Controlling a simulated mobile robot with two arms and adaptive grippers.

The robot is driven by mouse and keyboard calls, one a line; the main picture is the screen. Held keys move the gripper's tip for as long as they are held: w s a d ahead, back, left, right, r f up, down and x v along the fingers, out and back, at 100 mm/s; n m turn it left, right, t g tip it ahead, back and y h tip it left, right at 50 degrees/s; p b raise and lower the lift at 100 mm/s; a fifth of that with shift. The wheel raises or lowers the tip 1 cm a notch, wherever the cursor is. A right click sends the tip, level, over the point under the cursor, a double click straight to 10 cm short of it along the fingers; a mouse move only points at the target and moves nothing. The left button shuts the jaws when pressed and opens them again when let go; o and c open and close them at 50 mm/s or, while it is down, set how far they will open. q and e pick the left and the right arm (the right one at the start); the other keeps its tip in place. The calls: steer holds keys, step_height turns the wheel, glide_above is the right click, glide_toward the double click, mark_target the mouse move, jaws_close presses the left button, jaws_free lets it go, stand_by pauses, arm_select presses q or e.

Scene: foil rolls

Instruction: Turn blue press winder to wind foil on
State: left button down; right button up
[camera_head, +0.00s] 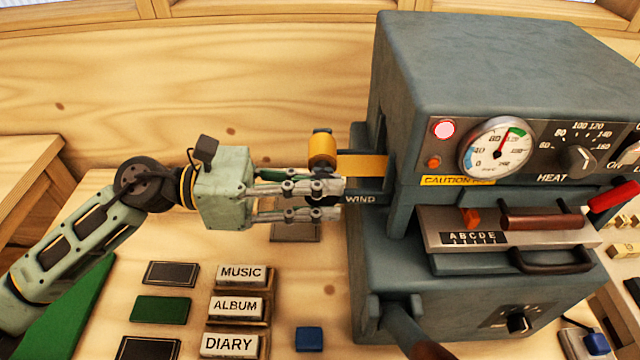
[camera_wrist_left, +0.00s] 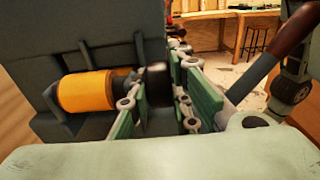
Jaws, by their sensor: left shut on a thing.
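The blue-grey press (camera_head: 480,90) stands at the right of the bench. A gold foil roll (camera_head: 322,148) sits on its left side, with a strip of foil running into the press. My left gripper (camera_head: 338,198) is at the press's left side by the WIND label, just below the roll. In the left wrist view the gripper (camera_wrist_left: 168,95) is shut on the dark round winder knob (camera_wrist_left: 158,84), beside the gold roll (camera_wrist_left: 88,92). The knob is mostly hidden by the fingers in the head view. My right gripper is not seen.
Wooden blocks marked MUSIC (camera_head: 240,274), ALBUM (camera_head: 236,306) and DIARY (camera_head: 229,345) lie on the bench below my left arm, beside dark and green plates. A small blue block (camera_head: 309,339) lies near the press. A lever (camera_head: 415,335) sticks out at the press's front.

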arm_select(q)
steer(key=y+p, duration=0.2)
steer(key=p, duration=0.1)
steer(key=r+y+p, duration=0.1)
steer(key=y+p, duration=0.1)
steer(key=p, duration=0.1)
steer(key=shift+d+f+y+p, duration=0.1)
steer(key=shift+y+p, duration=0.55)
steer(key=shift+y, duration=0.45)
steer(key=y, duration=0.2)
steer(key=shift+f+y+p, duration=0.15)
steer(key=shift+y+p, duration=0.15)
steer(key=y+b, duration=0.1)
steer(key=y, duration=0.3)
steer(key=shift+d+f+y, duration=0.1)
steer(key=shift+f+y, duration=0.05)
steer(key=shift+y, duration=0.25)
steer(key=c, duration=1.6)
jaws_free()
